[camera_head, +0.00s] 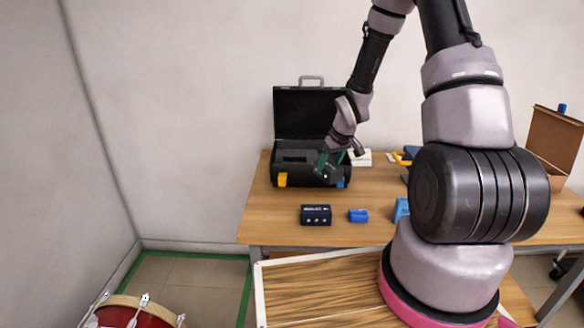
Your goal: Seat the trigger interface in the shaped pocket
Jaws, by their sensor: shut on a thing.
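An open black case (278,171) stands at the back left of the table, its lid upright with a grey handle. A recessed foam insert (293,157) shows inside; the pocket shapes are too small to make out. My gripper (328,172), with teal fingers, is over the front right of the case. It is shut on a small dark block (334,175), which looks like the trigger interface. The block is tilted and overlaps the case's front right edge in the picture. I cannot tell whether it touches the case. My gripper partly hides the right side of the insert.
A dark blue box (316,215) and a small blue block (358,216) lie on the table (275,228) before the case. Another blue item (401,210) is partly behind my arm. A cardboard box (554,140) stands at right. A red drum (125,315) is on the floor.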

